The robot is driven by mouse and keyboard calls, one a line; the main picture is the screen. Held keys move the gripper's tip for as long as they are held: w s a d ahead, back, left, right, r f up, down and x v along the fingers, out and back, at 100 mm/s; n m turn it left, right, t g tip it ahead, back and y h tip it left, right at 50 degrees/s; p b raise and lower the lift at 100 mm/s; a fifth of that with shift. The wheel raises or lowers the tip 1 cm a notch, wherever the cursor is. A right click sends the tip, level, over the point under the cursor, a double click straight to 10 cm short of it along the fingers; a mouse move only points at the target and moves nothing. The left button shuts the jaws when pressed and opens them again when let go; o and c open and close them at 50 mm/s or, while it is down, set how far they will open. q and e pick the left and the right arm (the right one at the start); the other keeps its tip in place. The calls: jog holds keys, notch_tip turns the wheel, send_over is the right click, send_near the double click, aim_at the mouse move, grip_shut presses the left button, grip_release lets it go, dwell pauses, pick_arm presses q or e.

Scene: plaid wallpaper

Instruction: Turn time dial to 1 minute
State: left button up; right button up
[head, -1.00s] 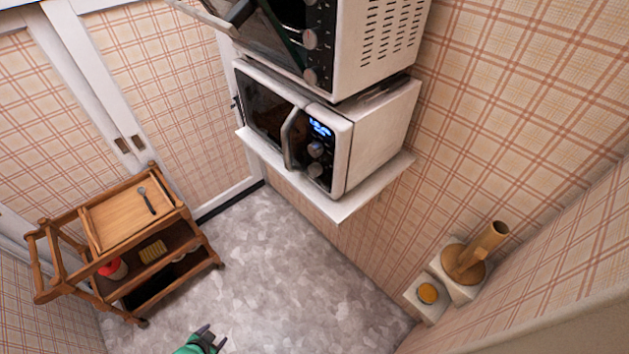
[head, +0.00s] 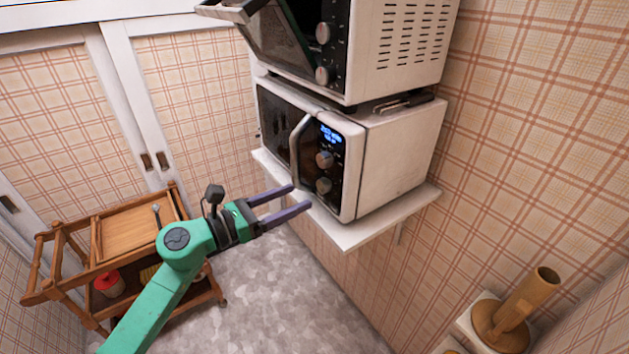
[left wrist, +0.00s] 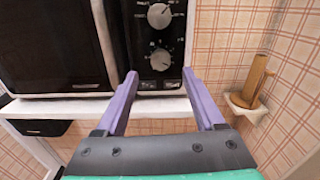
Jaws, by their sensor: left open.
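A white microwave (head: 398,150) with a dark front stands on a white wall shelf. Its panel has a lit blue display and two round knobs, an upper knob (head: 325,159) and a lower knob (head: 323,185). In the left wrist view the upper knob (left wrist: 159,16) and lower knob (left wrist: 160,60) show above and between my fingers. I cannot read the dial marks. My left gripper (head: 301,197) is open and empty, in front of the microwave's lower front, apart from the knobs; it also shows in the left wrist view (left wrist: 160,85). My right gripper is not in view.
The shelf (head: 360,233) juts out under the microwave. A toaster oven (head: 402,45) with its door open stands above. A wooden cart (head: 125,238) is at the left. A wooden holder (head: 515,315) is at lower right. The floor between is clear.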

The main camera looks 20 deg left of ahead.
aim_at(320, 187)
pick_arm(q)
jog(key=p+x, duration=0.1)
jog(key=x, duration=0.4)
jog(key=shift+w+d+r+p, duration=0.15)
jog(key=shift+d+p, duration=0.05)
jog(key=shift+p, duration=0.1)
jog(key=shift+w+d, duration=0.1)
jog(key=shift+w, duration=0.1)
grip_shut()
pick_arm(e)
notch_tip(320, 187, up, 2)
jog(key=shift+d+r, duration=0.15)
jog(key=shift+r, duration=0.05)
pick_arm(q)
jog(key=shift+n, duration=0.3)
jog(key=n+p, duration=0.1)
jog(key=n, duration=0.4)
jog(key=n+p, duration=0.1)
jog(key=n, duration=0.2)
jog(key=shift+n, duration=0.3)
jog(key=shift+n+p, duration=0.65)
jog(key=shift+n, duration=0.55)
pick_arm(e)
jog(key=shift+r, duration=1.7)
pick_arm(q)
jog(key=shift+f, duration=0.2)
